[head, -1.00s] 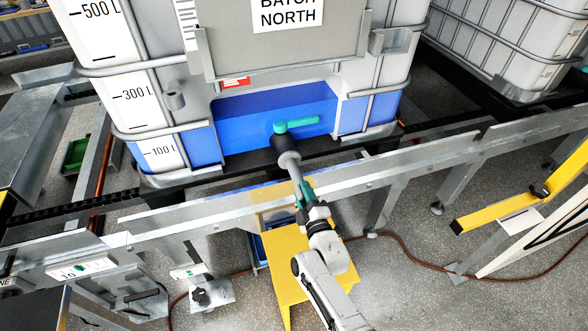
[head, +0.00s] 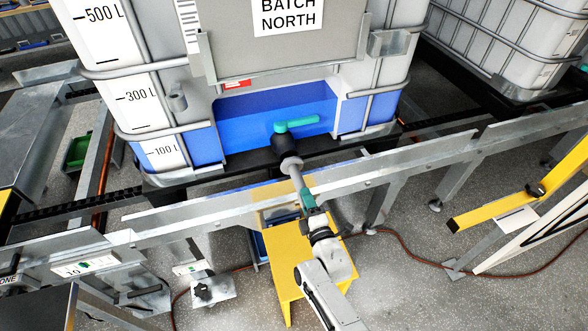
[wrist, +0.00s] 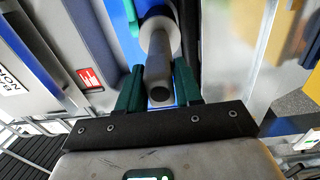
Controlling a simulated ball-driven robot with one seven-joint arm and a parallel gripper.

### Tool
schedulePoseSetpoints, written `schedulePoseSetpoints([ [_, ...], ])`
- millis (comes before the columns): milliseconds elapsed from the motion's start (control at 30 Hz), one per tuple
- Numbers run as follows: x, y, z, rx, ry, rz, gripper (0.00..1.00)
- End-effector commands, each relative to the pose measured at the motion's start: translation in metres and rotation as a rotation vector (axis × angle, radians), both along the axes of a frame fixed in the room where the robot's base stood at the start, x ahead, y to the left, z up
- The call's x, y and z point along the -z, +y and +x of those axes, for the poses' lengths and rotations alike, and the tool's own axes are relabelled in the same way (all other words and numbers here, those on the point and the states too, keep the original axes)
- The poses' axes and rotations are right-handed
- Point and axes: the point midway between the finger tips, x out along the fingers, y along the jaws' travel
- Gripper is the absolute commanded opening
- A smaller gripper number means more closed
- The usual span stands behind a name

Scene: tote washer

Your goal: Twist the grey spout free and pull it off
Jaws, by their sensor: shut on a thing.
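The grey spout (head: 297,177) slants down toward me from the black valve (head: 284,146) at the foot of the tote. The valve has a teal handle (head: 302,123), pointing right. My gripper (head: 306,195) is shut on the spout's tube, below its round collar. In the wrist view the spout (wrist: 160,78) lies between the green fingers of my gripper (wrist: 160,88), its open end facing me and its collar beyond. The collar sits close in front of the valve; I cannot tell whether they still touch.
The white tote (head: 392,50) with blue contents stands behind a metal rail (head: 420,158). A yellow stand (head: 290,262) is below my arm. A yellow frame (head: 505,205) stands at right. An orange-brown hose (head: 410,255) lies on the floor.

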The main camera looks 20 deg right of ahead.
Motion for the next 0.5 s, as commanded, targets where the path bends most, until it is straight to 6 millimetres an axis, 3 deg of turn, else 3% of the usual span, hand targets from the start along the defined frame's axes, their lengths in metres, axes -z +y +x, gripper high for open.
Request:
schedulePoseSetpoints([
  [500,-0.001,0.0,-0.023,0.0,-0.002,0.0,0.0],
])
